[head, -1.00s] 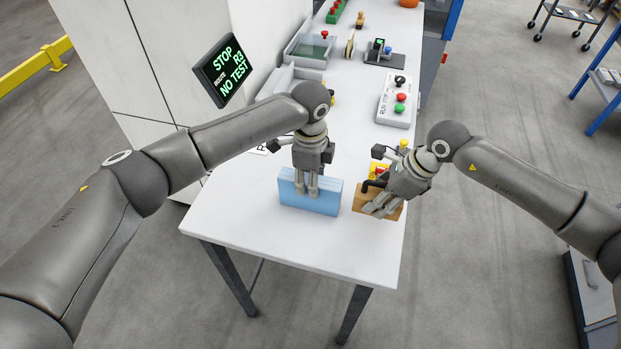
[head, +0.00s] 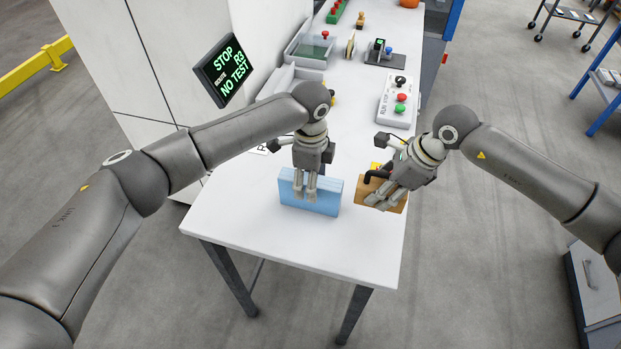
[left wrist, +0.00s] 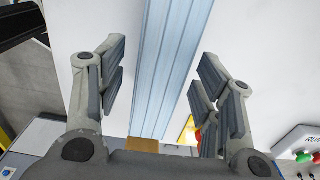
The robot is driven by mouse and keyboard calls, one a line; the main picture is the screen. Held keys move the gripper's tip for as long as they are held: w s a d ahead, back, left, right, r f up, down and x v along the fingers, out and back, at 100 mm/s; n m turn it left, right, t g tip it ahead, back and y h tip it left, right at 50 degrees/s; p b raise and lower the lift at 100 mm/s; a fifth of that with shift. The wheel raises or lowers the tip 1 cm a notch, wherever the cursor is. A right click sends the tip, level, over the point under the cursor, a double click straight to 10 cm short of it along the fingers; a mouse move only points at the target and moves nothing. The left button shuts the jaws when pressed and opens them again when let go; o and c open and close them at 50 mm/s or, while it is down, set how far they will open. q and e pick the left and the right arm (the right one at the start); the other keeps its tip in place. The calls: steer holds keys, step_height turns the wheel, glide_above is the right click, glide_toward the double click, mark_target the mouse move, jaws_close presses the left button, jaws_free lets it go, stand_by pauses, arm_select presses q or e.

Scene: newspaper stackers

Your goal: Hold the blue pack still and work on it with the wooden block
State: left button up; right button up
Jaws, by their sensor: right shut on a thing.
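The blue pack (head: 325,201) stands on its long edge near the front of the white table. My left gripper (head: 312,196) is over it from above, with its fingers at the pack. In the left wrist view the pack (left wrist: 168,70) runs between the two spread fingers (left wrist: 162,62), with a gap visible on at least the left side. The wooden block (head: 366,191) is to the right of the pack, near the table's right edge. My right gripper (head: 385,197) is shut on the block's dark handle (head: 373,182), and its fingers hide part of the block.
A control box with buttons (head: 397,104) stands behind the right gripper. A yellow item (head: 376,166) is partly hidden behind the block. Trays (head: 310,52) and stamps stand further back. The table front (head: 300,245) is clear. A sign (head: 224,70) hangs at the left.

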arm_select(q)
steer(key=shift+r, duration=0.15)
step_height(320, 180, up, 12)
stand_by(0.5)
steer(key=shift+f, duration=0.2)
